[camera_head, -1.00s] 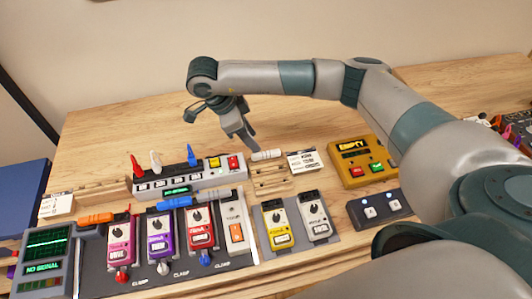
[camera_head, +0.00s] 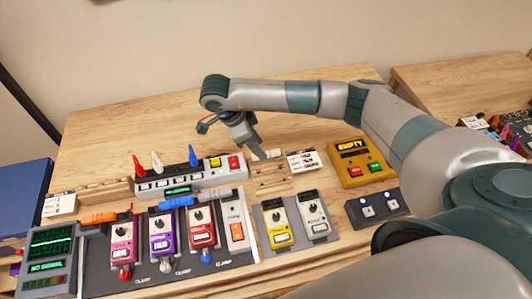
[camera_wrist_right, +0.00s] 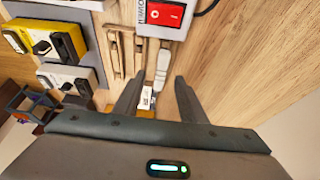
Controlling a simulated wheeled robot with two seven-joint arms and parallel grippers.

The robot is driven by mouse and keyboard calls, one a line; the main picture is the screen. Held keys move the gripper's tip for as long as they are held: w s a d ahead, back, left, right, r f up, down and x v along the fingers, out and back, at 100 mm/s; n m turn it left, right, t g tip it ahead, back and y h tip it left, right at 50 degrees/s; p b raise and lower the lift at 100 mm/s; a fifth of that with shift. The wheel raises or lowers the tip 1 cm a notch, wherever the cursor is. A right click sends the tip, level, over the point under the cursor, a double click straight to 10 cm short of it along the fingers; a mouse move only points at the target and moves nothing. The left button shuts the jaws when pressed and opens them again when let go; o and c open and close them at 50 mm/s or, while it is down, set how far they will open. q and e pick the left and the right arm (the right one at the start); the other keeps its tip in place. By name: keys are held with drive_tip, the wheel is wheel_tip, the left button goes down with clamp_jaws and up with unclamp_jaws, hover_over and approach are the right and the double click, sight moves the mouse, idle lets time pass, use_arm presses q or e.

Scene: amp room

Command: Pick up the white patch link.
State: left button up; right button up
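The white patch link (camera_head: 273,154) is a short pale bar lying at the back of a wooden slotted rack (camera_head: 268,176). In the right wrist view the white link (camera_wrist_right: 162,64) lies lengthwise just ahead of the gap between my fingers. My right gripper (camera_head: 256,155) points down beside the link's left end and partly covers it in the head view. In the wrist view the right gripper (camera_wrist_right: 159,79) is open, with nothing clearly between its fingers. Whether a finger touches the link cannot be told. My left gripper is not in view.
A power strip (camera_head: 178,181) with red, white and blue upright pieces stands left of the rack. A small card (camera_head: 303,161) is close on the right, with a yellow box (camera_head: 361,163) beyond. Pedals (camera_head: 202,227) fill the front. The wood behind is clear.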

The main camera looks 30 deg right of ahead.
sight(276, 153)
drive_tip(key=shift+d+f+p, duration=0.25)
drive_tip(key=shift+f+p, duration=0.05)
drive_tip(key=shift+p, duration=0.05)
drive_tip(key=shift+p+x, duration=0.45)
drive_tip(key=shift+x, duration=0.55)
drive_tip(key=shift+d+f, duration=0.15)
drive_tip(key=shift+f, duration=0.35)
clamp_jaws()
